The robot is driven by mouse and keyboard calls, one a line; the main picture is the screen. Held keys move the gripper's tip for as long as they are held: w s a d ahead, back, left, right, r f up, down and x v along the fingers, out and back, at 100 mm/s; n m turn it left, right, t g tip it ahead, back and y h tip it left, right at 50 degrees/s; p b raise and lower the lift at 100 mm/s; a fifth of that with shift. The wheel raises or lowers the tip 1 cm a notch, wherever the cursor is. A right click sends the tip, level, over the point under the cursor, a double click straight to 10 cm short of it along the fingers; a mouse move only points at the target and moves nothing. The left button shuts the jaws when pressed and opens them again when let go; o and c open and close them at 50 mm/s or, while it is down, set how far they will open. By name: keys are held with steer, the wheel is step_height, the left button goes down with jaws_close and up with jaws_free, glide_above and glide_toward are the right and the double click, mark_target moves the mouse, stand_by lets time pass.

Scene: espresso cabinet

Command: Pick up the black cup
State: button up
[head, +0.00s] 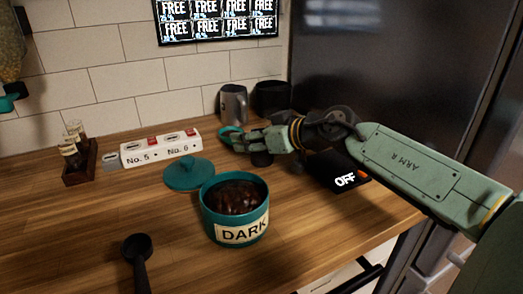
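A dark, wide cup-like vessel (272,96) stands at the back of the counter, by the dark cabinet side and right of a metal pitcher; it may be the black cup. A small dark round object (262,159) sits on the counter just below my gripper and is partly hidden by it, so I cannot tell what it is. My gripper (238,137) reaches in from the right, low over the counter, in front of the pitcher. A teal rounded piece shows at its tip. The fingers are too small and overlapped to tell whether they are open or hold anything.
A teal canister (233,222) labelled DARK, full of dark contents, stands front centre, its teal lid (188,173) behind it. A black scoop (137,255) lies front left.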

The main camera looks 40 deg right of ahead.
jaws_close()
stand_by(0.3)
steer(key=shift+r, duration=0.15)
